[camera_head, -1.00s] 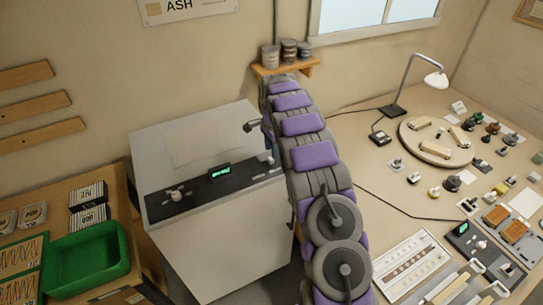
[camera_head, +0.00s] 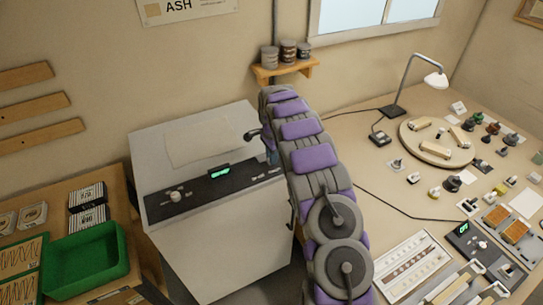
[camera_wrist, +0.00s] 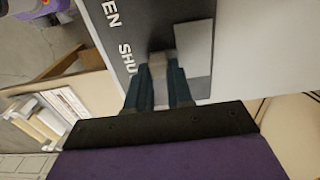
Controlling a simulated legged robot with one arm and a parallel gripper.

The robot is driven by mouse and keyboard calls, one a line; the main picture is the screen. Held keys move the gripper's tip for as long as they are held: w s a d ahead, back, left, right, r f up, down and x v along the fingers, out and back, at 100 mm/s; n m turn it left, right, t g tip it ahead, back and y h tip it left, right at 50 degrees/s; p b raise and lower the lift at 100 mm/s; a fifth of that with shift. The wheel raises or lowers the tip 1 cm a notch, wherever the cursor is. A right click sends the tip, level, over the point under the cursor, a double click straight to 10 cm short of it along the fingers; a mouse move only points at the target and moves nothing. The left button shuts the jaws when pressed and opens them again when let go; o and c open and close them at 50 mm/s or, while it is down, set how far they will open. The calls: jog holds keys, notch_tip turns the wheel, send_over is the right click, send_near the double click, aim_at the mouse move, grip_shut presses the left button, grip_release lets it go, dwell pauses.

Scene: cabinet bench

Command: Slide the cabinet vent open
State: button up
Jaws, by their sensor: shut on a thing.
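The cabinet (camera_head: 215,235) is a pale box with a dark control panel (camera_head: 200,191) along the front of its top. In the wrist view, the dark panel (camera_wrist: 125,48) carries white lettering reading "EN" and "SHU", partly cut off. My gripper (camera_wrist: 160,80) is shut on a small pale tab (camera_wrist: 157,62) standing beside the lettering. A light grey rectangle (camera_wrist: 196,52) lies right of the fingers; I cannot tell if it is the vent's cover or its opening. In the head view my gripper (camera_head: 271,156) is at the panel's right end, mostly hidden by my arm.
The panel also holds a green-lit display (camera_head: 219,172) and a pale knob (camera_head: 176,196). A green tray (camera_head: 85,262) stands on the left bench. The right bench (camera_head: 365,170) holds a lamp (camera_head: 434,80), a round turntable (camera_head: 437,158) and many small parts.

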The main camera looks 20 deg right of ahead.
grip_shut()
jog(key=shift+a, duration=0.2)
jog(key=a, duration=0.7)
jog(key=shift+r, duration=0.1)
jog(key=shift+o, duration=1.5)
grip_release()
jog(key=shift+a, duration=0.1)
jog(key=o, duration=0.3)
jog(key=shift+a, duration=0.3)
jog(key=shift+o, duration=0.2)
